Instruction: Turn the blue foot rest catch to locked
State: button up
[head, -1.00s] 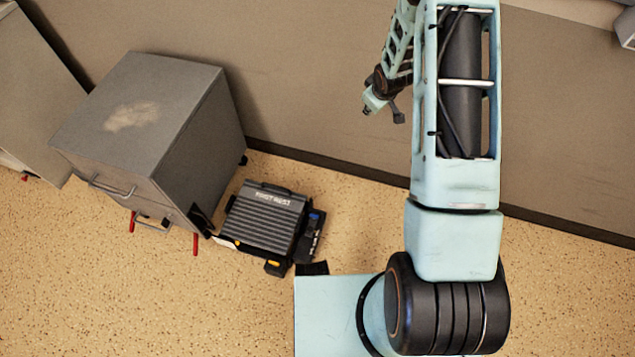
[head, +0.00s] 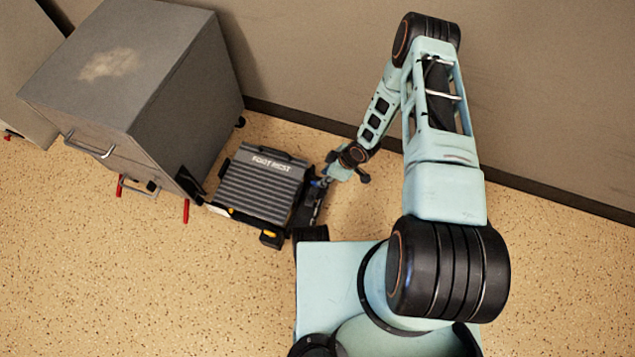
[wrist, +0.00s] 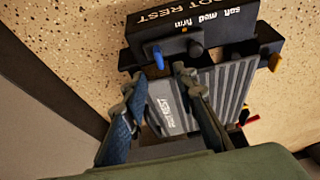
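The foot rest (head: 257,192) is a grey ribbed pad in a dark frame on the floor, left of my base in the head view. Its ribbed pad (wrist: 222,88) also shows in the wrist view. The blue catch (wrist: 158,57) sticks out of the dark side panel (wrist: 200,38), which carries the words soft, med and firm. My gripper (wrist: 157,76) is open and empty, with the catch just beyond its fingertips and between their lines. In the head view my gripper (head: 326,176) is at the foot rest's right side, largely covering the catch there.
A grey drawer cabinet (head: 150,75) with red feet stands close left of the foot rest. The wall (head: 310,60) runs behind. Orange-yellow parts (head: 270,236) sit at the foot rest's front edge. Speckled floor (head: 130,280) is clear in front.

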jog(key=b+x, duration=0.2)
jog(key=x, duration=0.5)
jog(key=shift+f, duration=0.15)
grip_shut()
